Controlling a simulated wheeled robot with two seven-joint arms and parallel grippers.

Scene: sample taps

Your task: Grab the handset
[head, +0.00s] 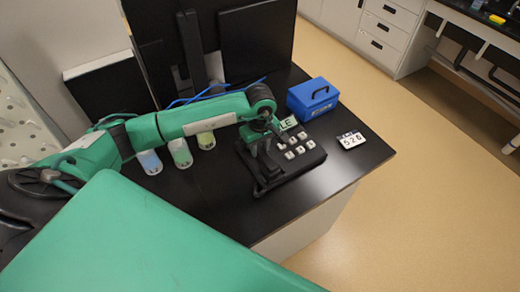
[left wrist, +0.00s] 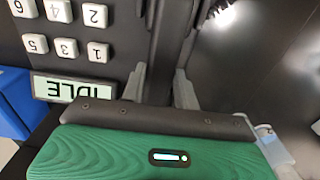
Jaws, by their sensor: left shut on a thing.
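A black desk phone (head: 308,162) with pale number keys stands on the black table; its small display (left wrist: 68,89) reads IDLE in the left wrist view. The black handset (head: 266,170) lies along the left side of the phone, beside the keys. My left gripper (head: 259,146) is over the handset, partly hiding it. In the left wrist view the handset (left wrist: 170,45) runs between the two fingers of my left gripper (left wrist: 160,88), which is shut on it. I cannot tell whether the handset is clear of its cradle. My right gripper is not in view.
Several things share the table: a blue box (head: 313,98) behind the phone, a card reading 526 (head: 351,140) to its right, and three cups with blue (head: 149,162), green (head: 180,153) and yellow-green (head: 206,140) contents at left. Dark monitors (head: 257,42) stand at the back.

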